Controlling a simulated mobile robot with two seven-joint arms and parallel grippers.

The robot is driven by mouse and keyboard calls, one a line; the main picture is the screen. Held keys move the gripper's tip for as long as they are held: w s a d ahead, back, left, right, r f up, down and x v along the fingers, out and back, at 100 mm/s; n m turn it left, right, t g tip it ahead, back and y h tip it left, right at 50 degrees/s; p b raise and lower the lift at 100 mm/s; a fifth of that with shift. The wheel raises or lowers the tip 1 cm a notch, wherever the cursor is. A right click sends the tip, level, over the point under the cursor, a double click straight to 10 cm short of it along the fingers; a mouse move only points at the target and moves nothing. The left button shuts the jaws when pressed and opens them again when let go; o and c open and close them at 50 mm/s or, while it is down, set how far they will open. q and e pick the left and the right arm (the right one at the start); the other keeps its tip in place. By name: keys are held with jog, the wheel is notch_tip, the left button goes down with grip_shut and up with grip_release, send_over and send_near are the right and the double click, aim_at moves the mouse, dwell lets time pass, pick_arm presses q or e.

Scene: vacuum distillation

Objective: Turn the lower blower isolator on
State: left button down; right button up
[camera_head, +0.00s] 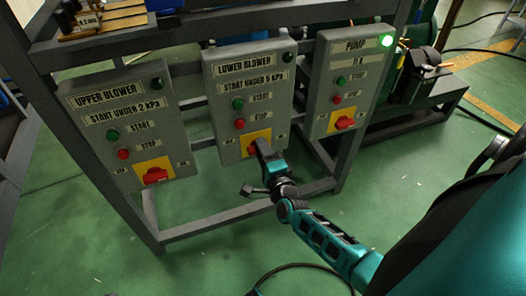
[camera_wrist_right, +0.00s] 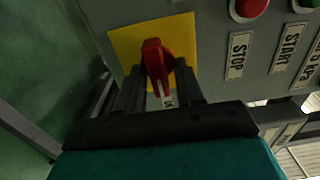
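The lower blower box (camera_head: 225,92) is the middle grey panel, with a green start button, a red stop button and a yellow plate (camera_head: 256,135) at its bottom. Its red isolator knob (camera_wrist_right: 156,62) shows in the right wrist view on the yellow plate (camera_wrist_right: 124,46). In the head view the knob is mostly hidden by my right gripper (camera_head: 264,149). In the right wrist view the gripper's two dark fingers (camera_wrist_right: 160,88) are on either side of the knob, apart from each other, with a narrow gap visible. Contact with the knob cannot be made out. My left gripper is not in view.
The upper blower box (camera_head: 98,132) is on the left and the pump box (camera_head: 322,95) on the right, each with a red knob. The pump's green lamp (camera_head: 386,41) is lit. A grey frame (camera_head: 225,218) carries the boxes. The green floor in front has a dark cable.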

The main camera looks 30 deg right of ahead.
jog(key=shift+o, duration=0.5)
jog(key=shift+s, duration=0.15)
jog(key=p+v, duration=0.2)
jog(key=v, duration=1)
jog(key=shift+s, duration=0.35)
jog(key=shift+a, duration=0.15)
